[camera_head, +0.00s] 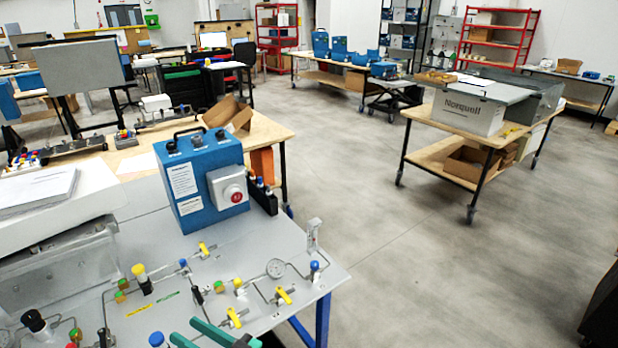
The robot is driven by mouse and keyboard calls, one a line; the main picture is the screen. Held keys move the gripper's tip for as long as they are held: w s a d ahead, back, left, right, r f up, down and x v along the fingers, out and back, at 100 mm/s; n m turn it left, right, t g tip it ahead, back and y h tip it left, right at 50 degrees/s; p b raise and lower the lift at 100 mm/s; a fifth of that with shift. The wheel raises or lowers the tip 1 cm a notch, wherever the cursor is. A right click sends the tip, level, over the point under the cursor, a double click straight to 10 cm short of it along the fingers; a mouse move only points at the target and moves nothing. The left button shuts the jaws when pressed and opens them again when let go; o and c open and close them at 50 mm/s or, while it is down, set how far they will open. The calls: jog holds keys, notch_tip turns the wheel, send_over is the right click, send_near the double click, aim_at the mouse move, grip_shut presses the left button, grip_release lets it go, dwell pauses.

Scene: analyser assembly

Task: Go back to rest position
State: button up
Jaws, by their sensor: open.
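My gripper (182,327) shows only in part at the bottom edge of the head view. Its two teal fingers lie side by side with a gap between them, and nothing shows between them. A dark part shows at their right end; the rest of the gripper and most of my arm are out of frame. The fingers appear in front of the near edge of the grey panel bench (255,240). I cannot tell how high above it they are.
The bench carries a blue box (195,178) with a red-button unit, a gauge (276,268), thin tubes and yellow valves (284,295). Papers (38,190) lie at left. A wheeled table (425,115) stands at right. Open grey floor (400,260) lies right of the bench.

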jog(key=s+d+f+m+t+h, duration=0.3)
jog(key=f+m+t+h, duration=0.3)
jog(key=f+m+h, duration=0.3)
jog(key=s+d+f+m+h, duration=0.4)
jog(key=s+d+f+h, duration=0.1)
jog(key=s+d+f, duration=0.4)
jog(key=s+d+r+n+h, duration=0.2)
jog(key=s+d+r, duration=0.2)
jog(key=s+d, duration=0.3)
jog(key=s+d+r+n+t+h, duration=0.1)
jog(key=s+d+r+n+h, duration=0.1)
jog(key=s+d+r, duration=0.2)
jog(key=s+d, duration=0.3)
jog(key=s, duration=0.4)
jog(key=shift+n, duration=0.4)
